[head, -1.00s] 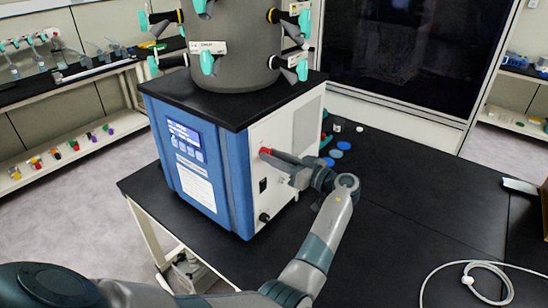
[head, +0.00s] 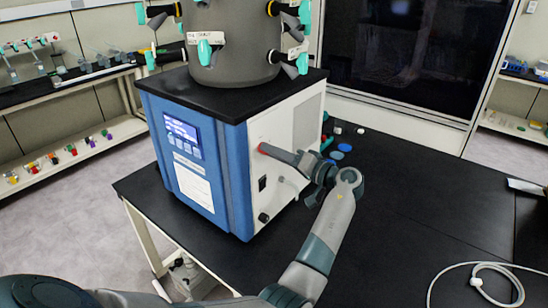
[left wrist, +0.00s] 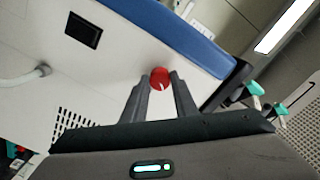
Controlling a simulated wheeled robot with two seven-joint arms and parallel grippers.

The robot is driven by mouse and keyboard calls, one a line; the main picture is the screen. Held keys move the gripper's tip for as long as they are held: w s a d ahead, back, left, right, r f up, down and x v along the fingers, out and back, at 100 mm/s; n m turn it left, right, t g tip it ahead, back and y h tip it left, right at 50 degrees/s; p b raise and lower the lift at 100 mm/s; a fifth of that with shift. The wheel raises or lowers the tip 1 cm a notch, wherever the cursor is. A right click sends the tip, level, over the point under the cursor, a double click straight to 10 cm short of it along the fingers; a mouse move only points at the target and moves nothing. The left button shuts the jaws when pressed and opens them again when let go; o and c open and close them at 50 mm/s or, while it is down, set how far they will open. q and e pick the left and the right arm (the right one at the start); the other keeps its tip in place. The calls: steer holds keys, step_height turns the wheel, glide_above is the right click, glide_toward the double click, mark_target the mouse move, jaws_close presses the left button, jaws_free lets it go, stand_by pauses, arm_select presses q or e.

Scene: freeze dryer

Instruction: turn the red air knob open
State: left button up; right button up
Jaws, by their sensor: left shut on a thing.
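The red air knob (head: 262,147) is on the white side panel of the blue and white freeze dryer (head: 217,185). In the left wrist view the knob (left wrist: 159,76) is round, with a short white mark near its lower edge. My left gripper (head: 268,150) reaches the panel from the right, and its fingers are shut on the knob. In the left wrist view one finger of the gripper (left wrist: 160,80) is on each side of the knob. Part of the knob is hidden by the fingers in the head view. My right gripper is not in view.
A black switch (head: 262,184) and a lower black knob (head: 264,217) are on the same panel, with a pale hose fitting nearby. Blue discs (head: 345,147) lie behind my gripper. A white cable (head: 478,282) lies at the right of the black table. Much of the table is clear.

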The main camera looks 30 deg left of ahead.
arm_select(q)
steer(key=shift+r+m+p, duration=0.1)
steer(key=shift+m+p, duration=0.95)
steer(key=shift+m, duration=4.15)
steer(key=o, duration=1.1)
steer(key=shift+a, duration=0.15)
steer(key=shift+c, duration=0.2)
